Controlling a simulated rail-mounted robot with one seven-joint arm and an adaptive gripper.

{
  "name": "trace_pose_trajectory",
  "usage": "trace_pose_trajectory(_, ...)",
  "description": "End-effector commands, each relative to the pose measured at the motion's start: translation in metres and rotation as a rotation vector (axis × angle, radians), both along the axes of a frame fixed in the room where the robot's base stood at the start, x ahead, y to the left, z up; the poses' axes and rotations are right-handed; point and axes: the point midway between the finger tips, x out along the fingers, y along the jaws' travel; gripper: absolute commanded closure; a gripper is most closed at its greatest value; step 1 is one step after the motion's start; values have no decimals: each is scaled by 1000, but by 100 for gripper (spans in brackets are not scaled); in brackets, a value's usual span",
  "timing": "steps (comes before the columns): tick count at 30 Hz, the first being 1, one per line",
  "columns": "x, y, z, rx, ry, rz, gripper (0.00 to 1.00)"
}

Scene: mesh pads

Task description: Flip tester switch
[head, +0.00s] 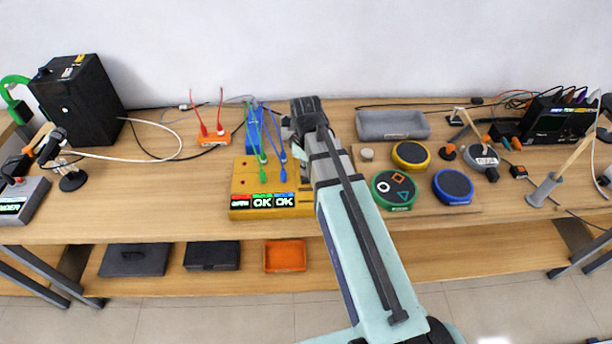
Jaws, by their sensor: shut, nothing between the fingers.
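The yellow tester box (240,184) stands on the bench left of centre. Its front carries a red display (240,201) that seems to read OPEN, a green display (262,201) reading OK and a blue display (285,201) reading OK. Green and blue leads (262,158) run to its top. My arm crosses the box's right edge. My gripper (299,152) is at the box's back right corner, mostly hidden by my arm; it is shut with nothing seen in it. I cannot make out the tester switch or whether the gripper touches it.
A board at right holds a green pad (394,190), a yellow pad (411,154) and a blue pad (453,186).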

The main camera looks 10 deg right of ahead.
Motion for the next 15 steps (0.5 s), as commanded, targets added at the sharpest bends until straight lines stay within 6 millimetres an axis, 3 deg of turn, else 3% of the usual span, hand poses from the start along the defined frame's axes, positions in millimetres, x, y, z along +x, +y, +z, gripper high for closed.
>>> trace_pose_trajectory(15, 0, 0, -7, 0, 0, 0, 100)
